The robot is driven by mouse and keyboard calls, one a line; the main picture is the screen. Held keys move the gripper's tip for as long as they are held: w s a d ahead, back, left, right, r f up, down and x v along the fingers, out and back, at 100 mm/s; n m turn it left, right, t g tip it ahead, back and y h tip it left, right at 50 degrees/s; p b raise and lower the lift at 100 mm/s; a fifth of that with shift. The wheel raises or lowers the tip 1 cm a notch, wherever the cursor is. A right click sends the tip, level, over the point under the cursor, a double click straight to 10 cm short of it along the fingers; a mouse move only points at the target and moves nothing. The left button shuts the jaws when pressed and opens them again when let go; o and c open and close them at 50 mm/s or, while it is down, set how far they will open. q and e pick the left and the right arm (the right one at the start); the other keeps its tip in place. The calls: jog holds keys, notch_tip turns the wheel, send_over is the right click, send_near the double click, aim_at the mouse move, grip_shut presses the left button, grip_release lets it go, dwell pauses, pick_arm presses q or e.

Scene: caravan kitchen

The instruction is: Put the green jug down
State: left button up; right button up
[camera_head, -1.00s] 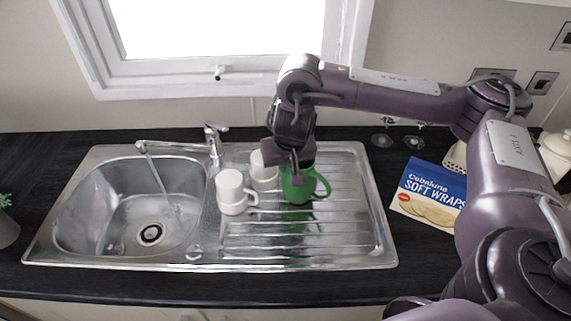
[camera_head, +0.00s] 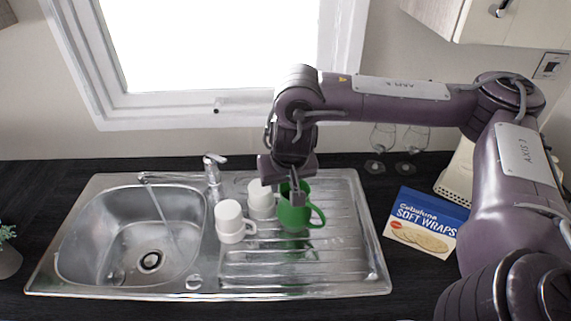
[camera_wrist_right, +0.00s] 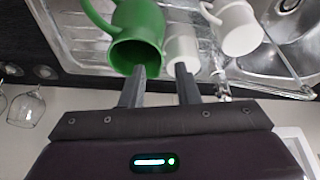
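The green jug (camera_head: 297,217) stands upright on the ridged metal draining board (camera_head: 345,262), right of two white mugs. Its handle points right. My right gripper (camera_head: 297,199) is above the jug, its fingers pointing down at the rim. In the right wrist view the two fingers (camera_wrist_right: 160,75) are apart, with one overlapping the mouth of the jug (camera_wrist_right: 137,40) and the other in front of a white mug. They look open; the exact contact with the rim is hard to tell. My left gripper is out of view.
The white mugs (camera_head: 229,219) (camera_head: 261,199) stand close left of the jug. The sink bowl (camera_head: 125,240) and tap (camera_head: 212,180) are further left. A soft wraps pack (camera_head: 427,222) and wine glasses (camera_head: 384,138) are to the right. The board's right side is clear.

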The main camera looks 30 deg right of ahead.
jog(key=p+v, duration=0.1)
jog(key=v, duration=0.3)
jog(key=shift+r, duration=0.25)
jog(key=shift+s+f, duration=0.1)
dwell(0.3)
